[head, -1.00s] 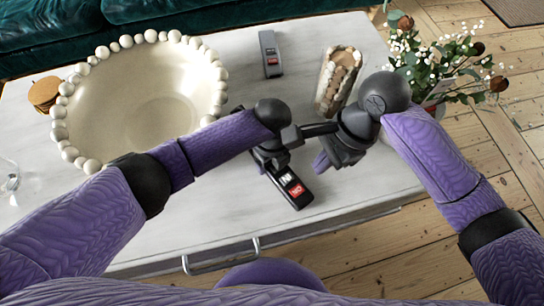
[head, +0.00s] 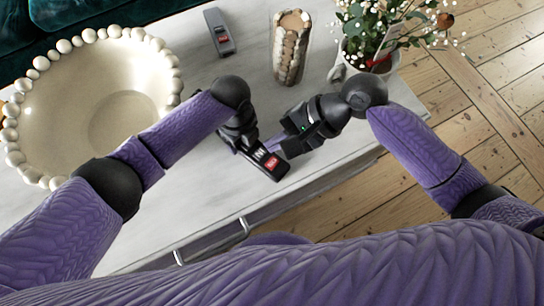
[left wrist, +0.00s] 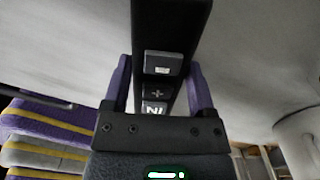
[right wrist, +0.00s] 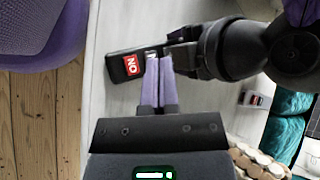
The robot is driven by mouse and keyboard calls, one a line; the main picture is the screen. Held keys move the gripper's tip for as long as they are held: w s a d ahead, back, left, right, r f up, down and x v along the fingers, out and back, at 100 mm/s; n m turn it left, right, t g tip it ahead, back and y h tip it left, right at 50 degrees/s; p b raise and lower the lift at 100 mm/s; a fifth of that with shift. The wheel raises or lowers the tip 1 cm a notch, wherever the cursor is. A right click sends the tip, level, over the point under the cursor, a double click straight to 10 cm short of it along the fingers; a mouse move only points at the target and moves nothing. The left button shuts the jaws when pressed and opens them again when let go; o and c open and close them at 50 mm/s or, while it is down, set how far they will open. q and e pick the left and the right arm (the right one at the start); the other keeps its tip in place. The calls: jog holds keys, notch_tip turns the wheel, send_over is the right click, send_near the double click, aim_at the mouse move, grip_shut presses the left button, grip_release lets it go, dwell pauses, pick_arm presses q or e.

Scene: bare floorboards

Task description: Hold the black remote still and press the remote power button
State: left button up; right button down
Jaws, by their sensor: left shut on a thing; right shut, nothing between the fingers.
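The black remote (head: 280,172) lies near the front edge of the white table, with a red, white-lettered button (head: 271,163) near its end. My left gripper (head: 243,148) is shut on the remote; the left wrist view shows its purple fingers on either side of the remote body (left wrist: 172,20). My right gripper (head: 270,146) is shut and empty. In the right wrist view its fingertips (right wrist: 158,60) are over or at the remote (right wrist: 116,68), beside the red button (right wrist: 132,65). I cannot tell whether they touch it.
A grey remote (head: 219,32) lies at the back of the table (head: 190,215). A large beaded bowl (head: 70,85) stands at the left, a ribbed holder (head: 290,55) behind my grippers, and a flower pot (head: 375,62) at the back right. Floorboards (head: 470,120) show at right.

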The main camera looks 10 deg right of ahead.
aim_at(276, 161)
jog(key=shift+f, duration=3.1)
jog(key=shift+f, duration=0.1)
jog(key=shift+f, duration=0.3)
jog(key=shift+f, duration=0.4)
jog(key=shift+r, duration=0.85)
jog(key=shift+r, duration=2.5)
